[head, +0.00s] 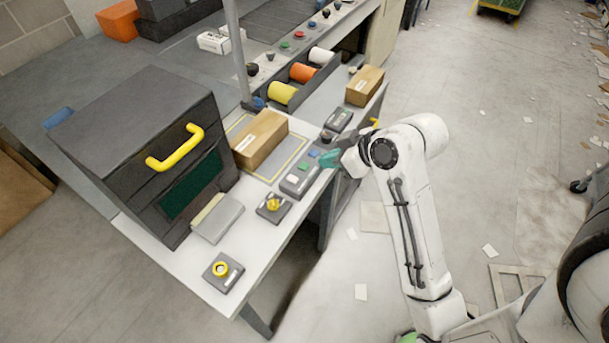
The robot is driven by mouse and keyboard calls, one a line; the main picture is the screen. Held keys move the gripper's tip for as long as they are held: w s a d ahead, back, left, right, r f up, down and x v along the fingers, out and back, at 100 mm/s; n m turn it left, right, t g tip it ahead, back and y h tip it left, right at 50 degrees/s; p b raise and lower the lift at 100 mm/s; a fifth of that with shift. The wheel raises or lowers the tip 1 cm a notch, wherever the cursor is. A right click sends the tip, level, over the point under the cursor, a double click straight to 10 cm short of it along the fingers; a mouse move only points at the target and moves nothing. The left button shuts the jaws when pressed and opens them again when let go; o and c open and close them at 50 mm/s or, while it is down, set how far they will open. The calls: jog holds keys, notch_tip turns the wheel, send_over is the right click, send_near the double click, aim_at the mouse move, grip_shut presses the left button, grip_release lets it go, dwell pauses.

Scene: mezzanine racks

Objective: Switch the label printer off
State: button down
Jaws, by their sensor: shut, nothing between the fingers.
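My gripper (328,159), with teal fingers, is shut and empty at the bench's right edge. A large dark machine (150,130) with a yellow handle and dark green window stands on the bench's left part. Two small boxes with yellow knobs, a nearer one (223,271) and a farther one (273,207), sit along the front edge. No label naming the printer is readable, and I cannot tell which control is its switch.
A cardboard box (260,140) lies behind the button box; another carton (364,86) stands farther right. A small dark device (338,120) sits near my gripper. Yellow, orange and white rolls lie in a rack behind. A metal post (238,55) rises there. Floor right is mostly open, with scattered papers.

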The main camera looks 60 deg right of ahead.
jog(key=p, duration=0.1)
send_over(294, 178)
jog(key=s, duration=0.3)
notch_tip(294, 178, down, 7)
jog(key=shift+w+r, duration=0.1)
notch_tip(294, 178, down, 3)
jog(key=shift+r+p, duration=0.2)
jog(key=shift+p, duration=0.2)
jog(key=shift+f, duration=0.8)
